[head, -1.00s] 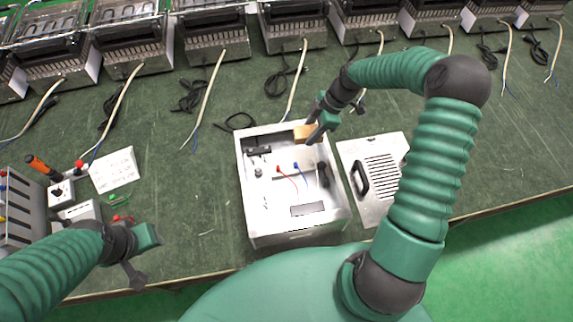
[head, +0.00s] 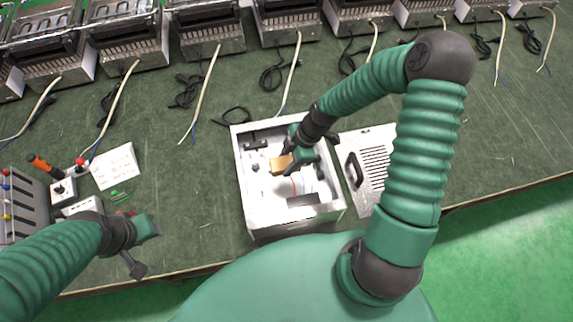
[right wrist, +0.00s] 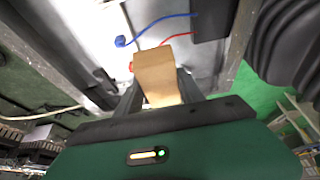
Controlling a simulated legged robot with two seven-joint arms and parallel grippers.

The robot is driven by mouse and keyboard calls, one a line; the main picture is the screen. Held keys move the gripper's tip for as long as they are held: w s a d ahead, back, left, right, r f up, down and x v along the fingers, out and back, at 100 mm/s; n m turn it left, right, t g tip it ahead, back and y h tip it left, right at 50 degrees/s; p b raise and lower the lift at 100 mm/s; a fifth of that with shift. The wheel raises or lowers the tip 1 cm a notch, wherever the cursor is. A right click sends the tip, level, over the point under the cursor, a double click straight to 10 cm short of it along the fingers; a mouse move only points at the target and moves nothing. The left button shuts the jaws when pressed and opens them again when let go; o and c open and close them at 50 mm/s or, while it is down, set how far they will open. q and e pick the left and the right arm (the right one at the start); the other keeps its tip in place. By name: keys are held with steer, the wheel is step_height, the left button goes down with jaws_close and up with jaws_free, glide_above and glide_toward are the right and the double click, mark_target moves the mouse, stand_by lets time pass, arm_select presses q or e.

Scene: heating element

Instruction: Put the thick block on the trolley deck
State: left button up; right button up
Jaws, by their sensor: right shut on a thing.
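A tan block (head: 280,164) is held between the fingers of my right gripper (head: 291,163), inside the open white metal case (head: 240,190). In the right wrist view the block (right wrist: 157,78) sits between the two dark fingers, in front of a bright interior with a blue and a red wire. I cannot tell whether the block touches the case floor. My left gripper (head: 144,248) is open and empty over the table's front left. I cannot make out a trolley deck in these views.
A vented panel with a black handle (head: 375,150) lies right of the case. Several metal heater units (head: 205,35) with trailing cables line the back. A white card (head: 115,166), a screwdriver (head: 40,163) and small switch boxes lie at the left. Green table is bare between case and card.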

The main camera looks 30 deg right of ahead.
step_height(320, 180, down, 3)
steer(key=shift+f, duration=0.1)
steer(key=shift+d+f, duration=0.1)
steer(key=shift+f, duration=0.3)
steer(key=shift+f+b, duration=0.35)
steer(key=shift+f, duration=0.05)
steer(key=o, duration=1.4)
steer(key=shift+o, duration=0.2)
